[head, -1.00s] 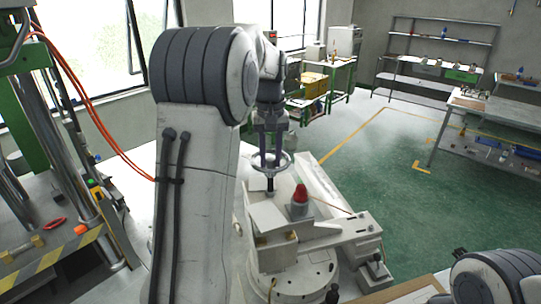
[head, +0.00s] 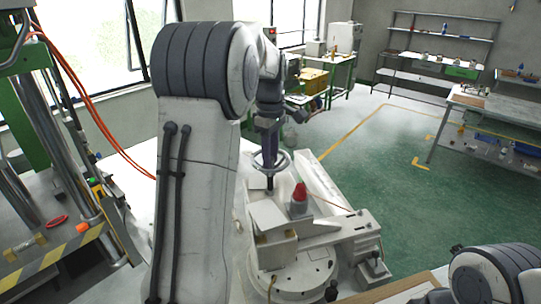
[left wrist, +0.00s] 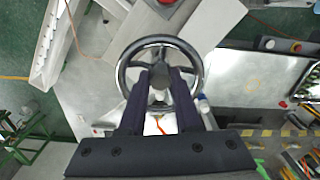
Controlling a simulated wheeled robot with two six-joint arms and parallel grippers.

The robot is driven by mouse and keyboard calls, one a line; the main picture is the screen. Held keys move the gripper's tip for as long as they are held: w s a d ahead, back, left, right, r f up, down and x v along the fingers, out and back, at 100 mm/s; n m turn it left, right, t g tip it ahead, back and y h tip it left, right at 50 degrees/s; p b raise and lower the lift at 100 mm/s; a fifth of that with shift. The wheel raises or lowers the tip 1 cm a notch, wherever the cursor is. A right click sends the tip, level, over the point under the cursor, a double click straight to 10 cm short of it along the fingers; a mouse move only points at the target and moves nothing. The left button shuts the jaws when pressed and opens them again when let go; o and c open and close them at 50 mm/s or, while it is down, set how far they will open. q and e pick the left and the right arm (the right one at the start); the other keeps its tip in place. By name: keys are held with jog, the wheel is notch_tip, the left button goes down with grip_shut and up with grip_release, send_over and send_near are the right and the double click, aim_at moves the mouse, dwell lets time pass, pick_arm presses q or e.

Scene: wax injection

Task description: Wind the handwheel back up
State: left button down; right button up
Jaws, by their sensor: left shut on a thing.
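The handwheel (head: 286,168), a grey metal ring, stands level on top of a dark upright stem on the pale machine. In the left wrist view the handwheel (left wrist: 198,85) shows as a dark shiny ring around a grey hub. My left gripper (head: 269,160) points down at the wheel's middle. In the wrist view the two dark fingers of the left gripper (left wrist: 160,80) reach across the near rim and close on the hub. My right arm shows at the lower right, but its gripper is out of view.
A press with metal columns and a striped edge (head: 52,258) stands at the left. A workbench (head: 490,108) and shelves are at the right back, with open green floor between.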

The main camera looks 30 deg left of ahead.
pick_arm(q)
jog(key=shift+n, duration=1.2)
jog(key=c, duration=0.6)
grip_release()
jog(key=shift+r, duration=0.1)
jog(key=shift+w+r, duration=0.1)
jog(key=shift+r, duration=0.25)
notch_tip(320, 180, up, 10)
jog(key=b, duration=0.2)
jog(key=shift+f, duration=0.15)
